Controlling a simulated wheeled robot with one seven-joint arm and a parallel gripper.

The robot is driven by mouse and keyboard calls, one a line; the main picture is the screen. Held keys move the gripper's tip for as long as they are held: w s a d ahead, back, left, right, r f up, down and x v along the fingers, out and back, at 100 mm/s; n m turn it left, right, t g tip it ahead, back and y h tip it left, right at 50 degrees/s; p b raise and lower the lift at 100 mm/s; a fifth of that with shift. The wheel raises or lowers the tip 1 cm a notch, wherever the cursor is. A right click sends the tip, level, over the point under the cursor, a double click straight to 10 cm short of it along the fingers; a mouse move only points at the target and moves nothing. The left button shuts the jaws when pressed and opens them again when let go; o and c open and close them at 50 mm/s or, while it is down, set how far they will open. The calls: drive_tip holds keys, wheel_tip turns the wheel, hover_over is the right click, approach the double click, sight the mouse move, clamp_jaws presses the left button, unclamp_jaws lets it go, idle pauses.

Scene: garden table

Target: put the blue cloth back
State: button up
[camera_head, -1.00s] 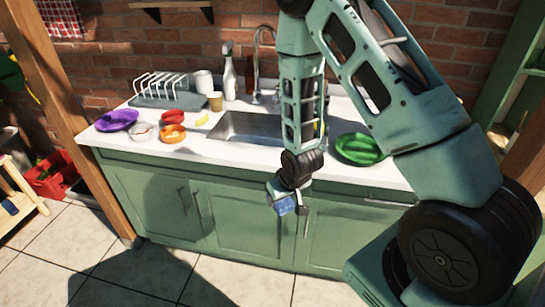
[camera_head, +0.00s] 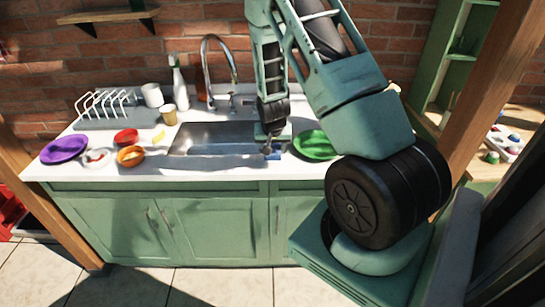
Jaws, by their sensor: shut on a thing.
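My gripper (camera_head: 272,143) is shut on the blue cloth (camera_head: 272,153). Only a small blue patch of the cloth shows below the jaws. The gripper points down at the right end of the sink (camera_head: 215,139), left of the green plate (camera_head: 315,145). I cannot tell whether the cloth touches the counter or the sink rim or hangs above it.
On the white counter (camera_head: 50,172) are a purple plate (camera_head: 64,149), a red bowl (camera_head: 126,136), an orange bowl (camera_head: 131,156), a white bowl (camera_head: 97,157), a yellow sponge (camera_head: 159,138) and a dish rack (camera_head: 105,106). The tap (camera_head: 219,60) and spray bottle (camera_head: 178,85) stand behind.

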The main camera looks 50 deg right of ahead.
sight(273, 166)
drive_tip(key=shift+f+p, duration=0.75)
drive_tip(key=shift+f, duration=1.85)
drive_tip(key=shift+f, duration=0.2)
drive_tip(key=o, duration=1)
drive_tip(key=shift+r, duration=0.1)
